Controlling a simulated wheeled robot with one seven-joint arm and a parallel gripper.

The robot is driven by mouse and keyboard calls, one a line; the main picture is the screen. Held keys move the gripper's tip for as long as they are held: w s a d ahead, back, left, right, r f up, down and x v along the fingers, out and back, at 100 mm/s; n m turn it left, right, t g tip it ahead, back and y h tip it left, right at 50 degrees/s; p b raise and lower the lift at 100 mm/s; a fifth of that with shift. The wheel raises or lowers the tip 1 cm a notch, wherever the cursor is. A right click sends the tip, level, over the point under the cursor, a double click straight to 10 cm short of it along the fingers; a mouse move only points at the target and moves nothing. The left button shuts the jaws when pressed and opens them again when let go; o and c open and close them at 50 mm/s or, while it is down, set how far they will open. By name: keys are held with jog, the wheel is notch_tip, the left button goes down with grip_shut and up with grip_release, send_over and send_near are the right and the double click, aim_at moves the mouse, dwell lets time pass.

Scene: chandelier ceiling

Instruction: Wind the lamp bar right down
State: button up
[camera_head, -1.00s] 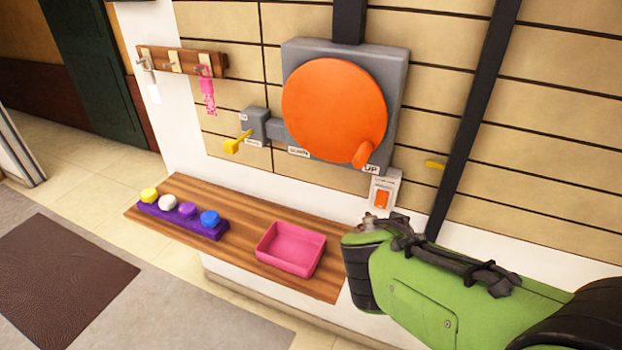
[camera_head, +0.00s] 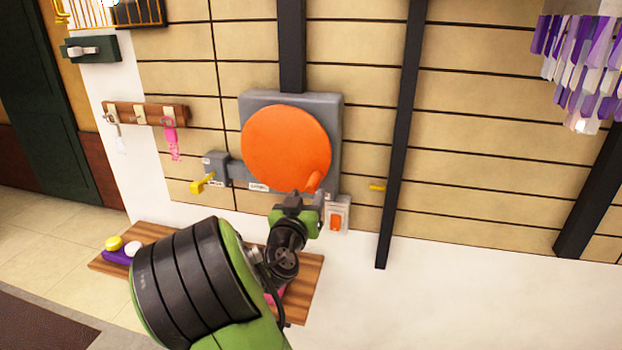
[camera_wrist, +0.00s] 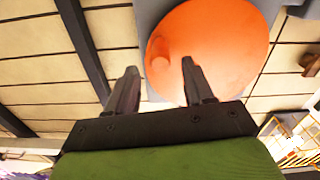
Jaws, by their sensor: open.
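A large orange crank wheel (camera_head: 285,145) is mounted on a grey wall box (camera_head: 335,115). Its orange knob (camera_head: 314,181) sits at the wheel's lower right. My gripper (camera_head: 308,197) is just below the knob, open. In the wrist view the knob (camera_wrist: 160,62) shows between the two fingertips (camera_wrist: 158,70); contact cannot be told. A yellow lever (camera_head: 203,184) sticks out of a small grey housing (camera_head: 216,165) left of the wheel. A chandelier (camera_head: 580,65) with purple and white pieces hangs at upper right, cut off by the frame. No lamp bar is clearly identifiable.
An orange switch (camera_head: 336,222) is beside my gripper, and a yellow tab (camera_head: 377,187) is farther right. A peg rail (camera_head: 145,114) holds a pink tag (camera_head: 171,140). My arm hides much of the wooden shelf (camera_head: 306,284), including most of the pink tray (camera_head: 281,292).

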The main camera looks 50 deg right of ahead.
aim_at(310, 190)
jog(key=p+x, duration=0.1)
jog(key=x, duration=0.6)
jog(key=shift+a, duration=0.1)
grip_shut()
